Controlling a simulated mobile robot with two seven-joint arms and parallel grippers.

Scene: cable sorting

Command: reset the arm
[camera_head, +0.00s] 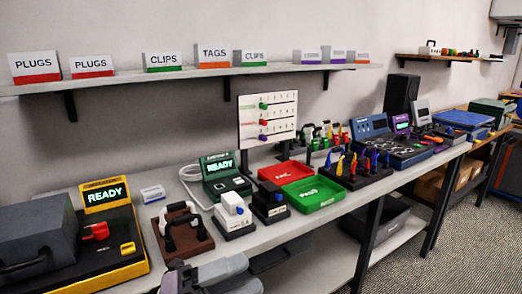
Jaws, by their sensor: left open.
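My left gripper (178,268) shows at the bottom edge, left of the middle, with its grey arm beside it. It is in front of the bench's front edge, below the brown rack (184,234) in the picture. It is open, and I see nothing between its jaws. Part of it is cut off by the frame's lower edge. My right gripper is not in view.
The bench (262,238) holds a yellow-edged station (127,268), a green READY device (226,178), a red tray (286,172), a green tray (314,196) and a plug rack (352,178). A label shelf (190,74) runs above. Carpeted floor (470,235) lies clear at right.

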